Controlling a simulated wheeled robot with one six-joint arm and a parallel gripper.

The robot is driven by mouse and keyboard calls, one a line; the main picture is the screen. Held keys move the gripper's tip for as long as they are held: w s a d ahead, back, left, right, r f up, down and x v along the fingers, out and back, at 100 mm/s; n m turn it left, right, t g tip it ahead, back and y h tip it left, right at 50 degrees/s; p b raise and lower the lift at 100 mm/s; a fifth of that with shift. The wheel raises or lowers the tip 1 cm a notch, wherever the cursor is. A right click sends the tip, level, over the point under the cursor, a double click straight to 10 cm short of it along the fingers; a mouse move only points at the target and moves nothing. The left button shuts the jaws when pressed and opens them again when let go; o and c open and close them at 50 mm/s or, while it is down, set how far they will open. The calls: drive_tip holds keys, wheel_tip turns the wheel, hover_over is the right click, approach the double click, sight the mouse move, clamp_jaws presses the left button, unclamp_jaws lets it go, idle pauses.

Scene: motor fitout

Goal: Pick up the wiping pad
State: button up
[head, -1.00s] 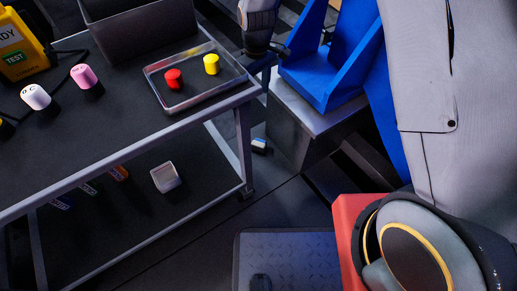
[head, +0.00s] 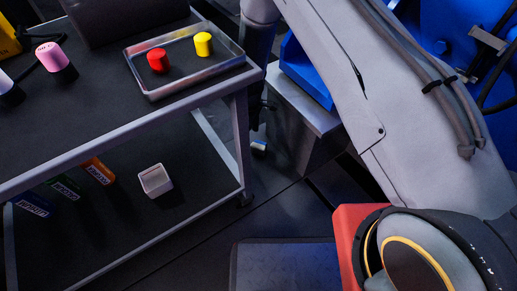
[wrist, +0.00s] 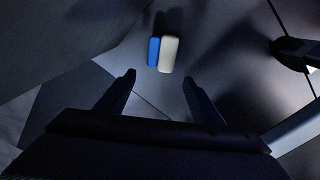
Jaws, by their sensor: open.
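The wiping pad lies on the dark floor beside the cart's lower shelf, a small block with a blue side and a pale side. It shows in the head view (head: 259,146) and in the wrist view (wrist: 163,53). My gripper (wrist: 159,79) is open and empty. In the wrist view, the pad appears just beyond the fingertips, in line with the gap between them and not touching either finger. In the head view, my arm reaches down behind the cart's corner, and the fingertips cannot be made out clearly.
The cart (head: 95,152) stands close on the left, its corner leg near the pad. Its top holds a tray (head: 190,84) with a red knob (head: 158,60) and a yellow knob (head: 203,44). A grey pedestal (head: 302,135) with a blue bracket stands close on the right.

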sight(253, 142)
drive_tip(key=shift+d+f+b, duration=0.2)
drive_tip(key=shift+f+b, duration=0.75)
drive_tip(key=shift+f, duration=0.65)
drive_tip(key=shift+d+f+b, duration=0.15)
drive_tip(key=shift+f+b, duration=0.75)
drive_tip(key=shift+f, duration=0.65)
drive_tip(key=shift+s+r, duration=0.1)
drive_tip(key=c, duration=1.2)
drive_tip(key=shift+r, duration=0.1)
